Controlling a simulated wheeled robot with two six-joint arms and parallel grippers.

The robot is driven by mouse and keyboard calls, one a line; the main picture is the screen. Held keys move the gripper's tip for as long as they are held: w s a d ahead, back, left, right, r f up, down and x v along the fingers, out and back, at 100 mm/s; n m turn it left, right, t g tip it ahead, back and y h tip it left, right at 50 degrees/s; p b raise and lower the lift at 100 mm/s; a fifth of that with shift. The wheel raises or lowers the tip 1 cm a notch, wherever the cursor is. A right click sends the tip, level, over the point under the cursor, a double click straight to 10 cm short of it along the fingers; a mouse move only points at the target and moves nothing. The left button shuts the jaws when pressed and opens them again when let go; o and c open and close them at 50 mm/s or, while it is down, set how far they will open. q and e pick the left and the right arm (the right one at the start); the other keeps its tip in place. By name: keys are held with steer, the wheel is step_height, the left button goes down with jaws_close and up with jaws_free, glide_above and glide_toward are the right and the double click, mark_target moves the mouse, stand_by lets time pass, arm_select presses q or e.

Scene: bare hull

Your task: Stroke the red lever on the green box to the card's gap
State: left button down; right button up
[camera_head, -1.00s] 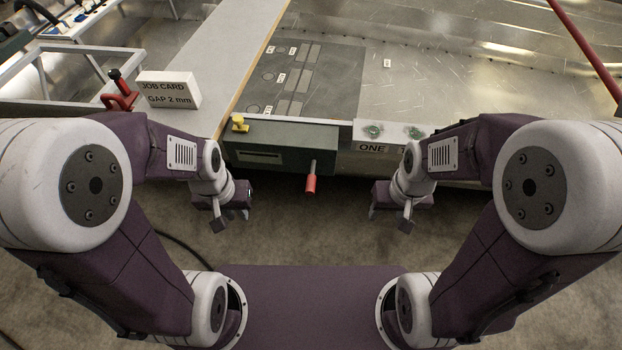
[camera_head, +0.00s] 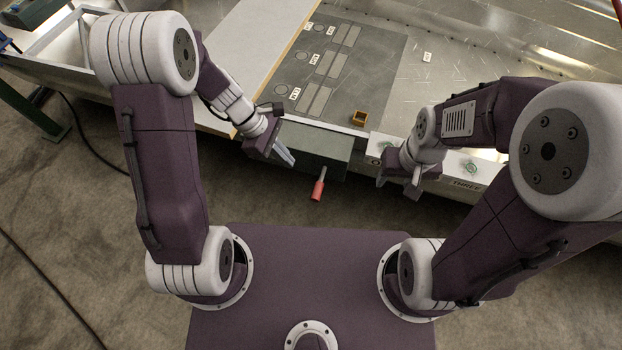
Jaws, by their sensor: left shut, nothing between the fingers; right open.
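The green box (camera_head: 318,148) is mounted at the near edge of the metal surface, partly covered by my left arm. Its red lever (camera_head: 318,190) sticks out of the front, handle pointing down toward me. My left gripper (camera_head: 287,157) is shut and empty, in front of the box's left part, up and left of the lever and apart from it in the picture. My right gripper (camera_head: 400,187) is open and empty, to the right of the lever. The job card does not show; my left arm covers much of that area.
A grey mat (camera_head: 375,75) with labelled outlines lies behind the box. Floor in front of the box is open.

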arm_select(q)
steer(key=b, duration=0.6)
glide_toward(316, 189)
steer(key=x, duration=0.7)
steer(key=shift+s+a, duration=0.1)
